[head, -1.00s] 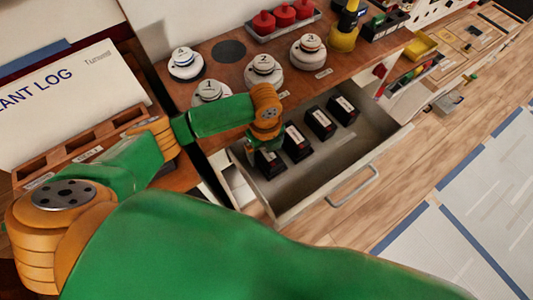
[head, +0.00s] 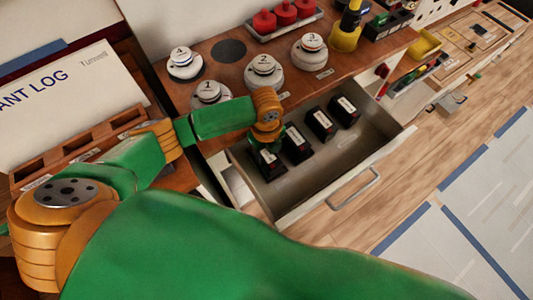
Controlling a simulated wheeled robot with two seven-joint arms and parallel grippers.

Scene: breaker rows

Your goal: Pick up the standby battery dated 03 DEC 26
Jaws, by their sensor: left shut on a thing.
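Several black batteries with white labels stand in a row in an open grey drawer. The labels are too small to read, so I cannot tell which one is dated 03 DEC 26. My left gripper (head: 266,147) is at the near-left end of the row, shut on the leftmost battery (head: 270,163). My wrist hides part of that battery. The other batteries, the second (head: 296,144), the third (head: 319,124) and the rightmost (head: 344,111), stand apart from the gripper. I cannot tell whether the held battery is clear of the drawer floor. My right gripper is not in view.
The drawer (head: 330,173) has bare floor in front of the row, and its handle (head: 354,189) faces the lower right. White numbered detectors (head: 263,71) stand on the wooden bench (head: 228,78) behind. A tray of red items (head: 285,16) is farther back.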

